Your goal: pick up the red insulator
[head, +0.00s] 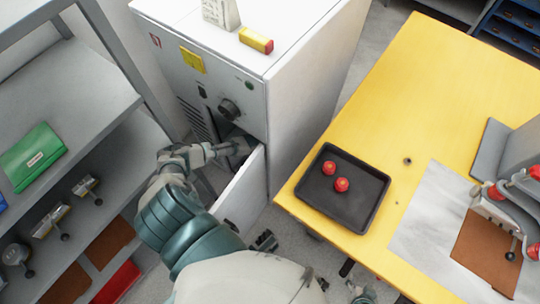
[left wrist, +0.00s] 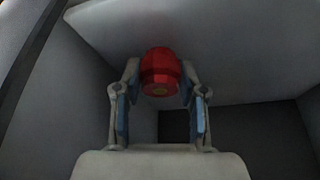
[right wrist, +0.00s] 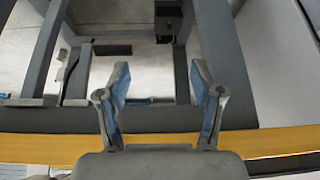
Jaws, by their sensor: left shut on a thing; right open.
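A red insulator (left wrist: 160,72) sits between the fingertips of my left gripper (left wrist: 160,80) in the left wrist view. The gripper is shut on it, inside a grey-walled space. In the head view my left arm reaches into the open lower part of the white cabinet, and the insulator is hidden there. Two more red insulators (head: 329,168) (head: 342,184) stand in a black tray (head: 366,214) on the yellow table. My right gripper (right wrist: 160,80) is open and empty in the right wrist view, near the table's edge.
The white cabinet (head: 310,100) has its lower door (head: 242,195) swung open beside my left arm. A red and yellow box (head: 256,40) lies on top. Grey shelves (head: 70,85) stand at left. The yellow table (head: 415,90) has free room behind the tray; a fixture (head: 495,205) stands at right.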

